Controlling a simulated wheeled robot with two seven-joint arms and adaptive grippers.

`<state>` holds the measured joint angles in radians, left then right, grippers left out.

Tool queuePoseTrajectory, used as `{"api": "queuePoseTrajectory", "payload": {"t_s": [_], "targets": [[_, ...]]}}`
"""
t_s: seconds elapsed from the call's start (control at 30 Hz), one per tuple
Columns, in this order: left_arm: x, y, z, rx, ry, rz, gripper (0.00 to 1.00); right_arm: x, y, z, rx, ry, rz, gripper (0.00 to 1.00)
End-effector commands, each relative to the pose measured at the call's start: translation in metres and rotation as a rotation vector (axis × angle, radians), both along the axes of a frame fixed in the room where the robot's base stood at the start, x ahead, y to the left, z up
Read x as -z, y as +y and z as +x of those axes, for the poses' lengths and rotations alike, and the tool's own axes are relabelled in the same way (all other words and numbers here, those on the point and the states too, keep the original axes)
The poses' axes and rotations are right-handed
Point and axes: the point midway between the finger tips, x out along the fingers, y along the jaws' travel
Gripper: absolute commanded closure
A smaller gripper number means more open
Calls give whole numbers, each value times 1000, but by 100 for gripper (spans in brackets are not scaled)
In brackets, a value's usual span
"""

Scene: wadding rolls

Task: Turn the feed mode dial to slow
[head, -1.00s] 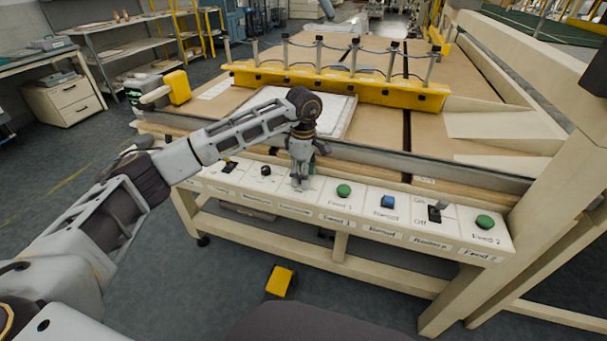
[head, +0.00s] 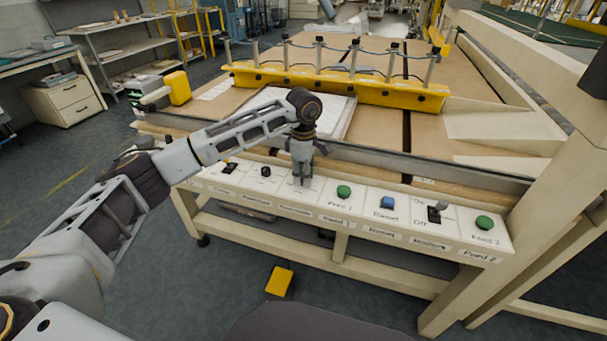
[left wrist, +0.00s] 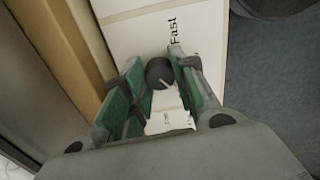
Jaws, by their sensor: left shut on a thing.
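The feed mode dial (left wrist: 160,73) is a round black knob with a pale pointer line. It shows in the left wrist view on the white panel, between my gripper's green-padded fingers, with the word "Fast" printed above it. My left gripper (left wrist: 160,85) points down at the panel and is shut on the dial. In the head view the left gripper (head: 301,180) stands over the panel left of the green Feed 1 button (head: 344,192) and hides the dial there. My right gripper is not in view.
The control panel (head: 300,207) runs along the machine's front edge. It carries another black knob (head: 266,171), a blue Reset button (head: 387,202), an On/Off switch (head: 434,214) and a green Feed 2 button (head: 484,222). A yellow pedal (head: 280,281) lies on the floor.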

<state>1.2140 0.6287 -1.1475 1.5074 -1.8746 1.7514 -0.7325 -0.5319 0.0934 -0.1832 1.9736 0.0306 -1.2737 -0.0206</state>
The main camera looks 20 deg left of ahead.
Motion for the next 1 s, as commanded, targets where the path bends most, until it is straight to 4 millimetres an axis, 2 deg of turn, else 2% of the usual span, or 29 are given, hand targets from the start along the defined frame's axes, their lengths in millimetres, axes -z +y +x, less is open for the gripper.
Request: {"api": "queuePoseTrajectory", "payload": {"t_s": [0.3, 1.0], "targets": [[-2, 0, 0, -192, -1, 0, 96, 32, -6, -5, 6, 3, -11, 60], [-2, 0, 1, -738, -2, -1, 96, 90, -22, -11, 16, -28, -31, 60]]}}
